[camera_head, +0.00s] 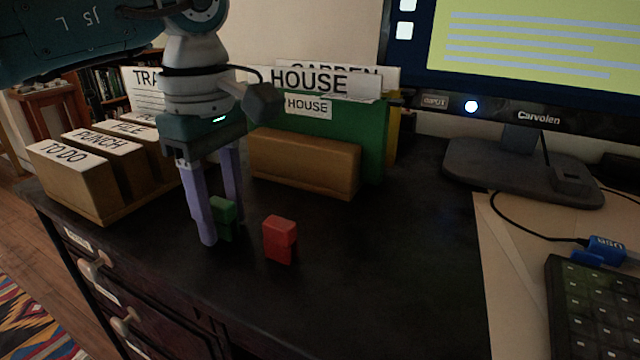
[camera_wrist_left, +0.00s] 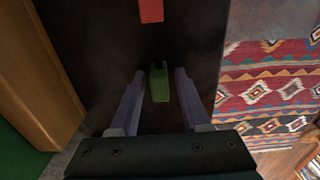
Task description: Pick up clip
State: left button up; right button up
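A green clip (camera_head: 223,217) stands on the dark desk in the head view, partly hidden by a finger of my left gripper (camera_head: 222,230). The left gripper points down with its fingers spread around the green clip. In the left wrist view the green clip (camera_wrist_left: 159,84) sits between the two open fingertips (camera_wrist_left: 159,76), with a gap visible on both sides. A red clip (camera_head: 279,239) stands to the right of the gripper on the desk. It also shows at the top of the left wrist view (camera_wrist_left: 151,10). My right gripper is not in view.
A wooden holder (camera_head: 303,163) with a green HOUSE folder (camera_head: 373,140) stands behind the clips. A wooden sorter (camera_head: 75,180) labelled TO DO is at left. A monitor (camera_head: 520,60), keyboard (camera_head: 595,310) and blue USB plug (camera_head: 606,247) are at right. The desk's centre is clear.

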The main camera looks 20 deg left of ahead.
pick_arm(q)
grip_shut()
jog(key=shift+r, duration=0.1)
dwell(0.4)
